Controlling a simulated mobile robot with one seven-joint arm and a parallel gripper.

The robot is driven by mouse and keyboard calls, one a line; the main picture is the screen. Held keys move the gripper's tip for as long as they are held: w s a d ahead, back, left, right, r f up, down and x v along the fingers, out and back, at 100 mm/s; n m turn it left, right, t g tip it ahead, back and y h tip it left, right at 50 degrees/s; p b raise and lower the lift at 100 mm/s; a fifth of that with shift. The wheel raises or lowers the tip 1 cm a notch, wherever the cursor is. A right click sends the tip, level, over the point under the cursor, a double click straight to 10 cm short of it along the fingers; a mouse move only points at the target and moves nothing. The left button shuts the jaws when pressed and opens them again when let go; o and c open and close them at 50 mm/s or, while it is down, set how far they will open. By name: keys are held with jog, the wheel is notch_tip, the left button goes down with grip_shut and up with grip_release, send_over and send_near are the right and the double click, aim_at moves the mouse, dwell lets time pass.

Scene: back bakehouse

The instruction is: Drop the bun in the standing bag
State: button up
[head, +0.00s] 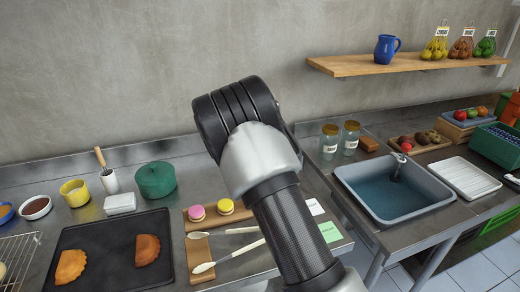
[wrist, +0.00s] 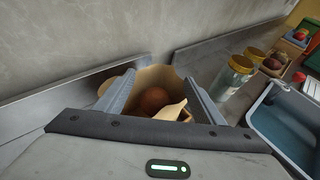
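In the wrist view, my gripper (wrist: 158,80) has its two grey fingers spread wide apart, with nothing pinched between them. A tan paper bag (wrist: 160,74) with an open mouth shows between and beyond the fingers. The round brown bun (wrist: 153,100) lies inside the bag's mouth, apart from both fingers. A pale flap of the bag's rim covers the bun's right side. How deep the bun sits is hard to tell. In the head view, my arm hides the gripper, bag and bun.
Two gold-lidded jars (head: 329,142) stand right of the arm, beside a sink (head: 391,186). Left are a green pot (head: 155,179) and a dark tray (head: 108,252) with two half-round pastries. A wooden shelf (head: 400,63) is on the wall.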

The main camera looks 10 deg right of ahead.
dwell(0.3)
jog(key=v, duration=1.7)
jog(key=shift+s+a+r, duration=0.1)
jog(key=shift+r, duration=0.05)
jog(key=s+d+r+m+g+p, duration=0.3)
jog(key=s+d+r+m, duration=0.2)
jog(key=s+d+m, duration=0.25)
jog(key=s+d+r+m+g+p, duration=0.25)
jog(key=s+d+r+m, duration=0.35)
jog(key=s, duration=0.3)
jog(key=s+a+r+m+y+p, duration=0.1)
jog(key=s+r+m+y+p, duration=0.1)
jog(key=s+m, duration=0.3)
jog(key=s+a+r+m+y+p, duration=0.1)
jog(key=s+a+m+y+p, duration=0.1)
jog(key=s+m, duration=0.4)
jog(key=s+a+r+m+y+p, duration=0.1)
jog(key=s+m, duration=0.4)
jog(key=s, duration=0.5)
jog(key=shift+a+r+m+g+y+p, duration=0.2)
jog(key=shift+r+y+p, duration=0.1)
jog(key=shift+r+y, duration=0.15)
jog(key=shift+a+r+m+g+y+p, duration=0.1)
jog(key=shift+r+g+y+p, duration=0.05)
jog(key=shift+r+y+p, duration=0.25)
